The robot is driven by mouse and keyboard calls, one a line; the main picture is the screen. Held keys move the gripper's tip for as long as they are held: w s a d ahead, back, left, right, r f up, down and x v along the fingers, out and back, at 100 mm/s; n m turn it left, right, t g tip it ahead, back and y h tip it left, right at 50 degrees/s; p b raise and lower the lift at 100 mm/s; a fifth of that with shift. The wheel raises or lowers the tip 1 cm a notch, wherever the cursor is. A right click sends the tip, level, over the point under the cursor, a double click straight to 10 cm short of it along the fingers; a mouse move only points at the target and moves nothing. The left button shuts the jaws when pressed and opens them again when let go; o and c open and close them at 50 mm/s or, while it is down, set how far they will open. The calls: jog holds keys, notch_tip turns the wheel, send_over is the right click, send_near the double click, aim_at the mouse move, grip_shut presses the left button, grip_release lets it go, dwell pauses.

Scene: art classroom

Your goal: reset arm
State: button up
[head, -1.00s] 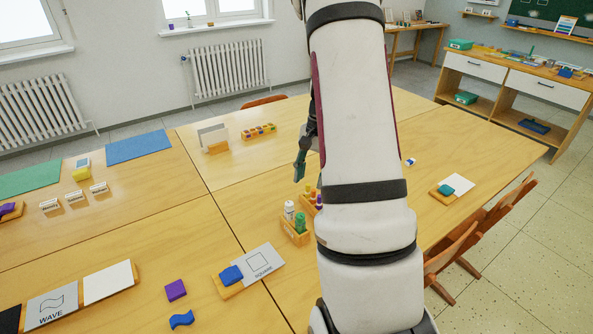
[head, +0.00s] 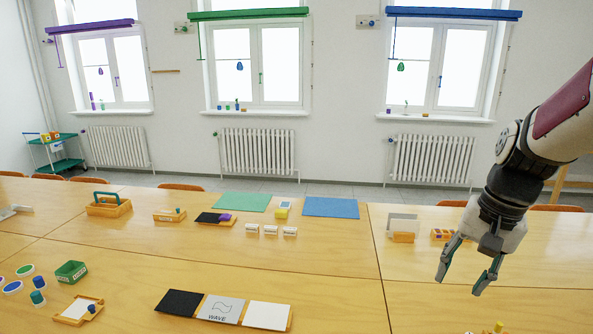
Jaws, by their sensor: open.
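My gripper (head: 458,284) hangs at the right of the head view, pointing down with its two fingers spread apart. Nothing is between the fingers. It appears above the right-hand part of the joined tables (head: 345,275). My arm (head: 540,140) comes in from the right edge, bent at the wrist.
Behind the gripper stand a white card in an orange holder (head: 403,237) and a small orange tray (head: 441,234). A WAVE card (head: 221,309) lies front centre, a green box (head: 71,271) at left. Blue (head: 331,207) and green (head: 241,202) mats lie at the back. The table's middle is mostly clear.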

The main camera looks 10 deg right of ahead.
jog(key=s+a+r+n+t, duration=0.1)
jog(key=s+a+r+n, duration=0.1)
jog(key=s+a+n, duration=0.1)
jog(key=s+a+r+n+t, duration=0.1)
jog(key=s+a+n, duration=0.2)
jog(key=s+a, duration=0.3)
jog(key=s+a+r+n+t+h, duration=0.1)
jog(key=s+a+r+n, duration=0.1)
jog(key=s+a, duration=0.2)
jog(key=shift+s+a+r+n, duration=0.35)
jog(key=shift+a+n, duration=0.05)
jog(key=shift+a, duration=0.45)
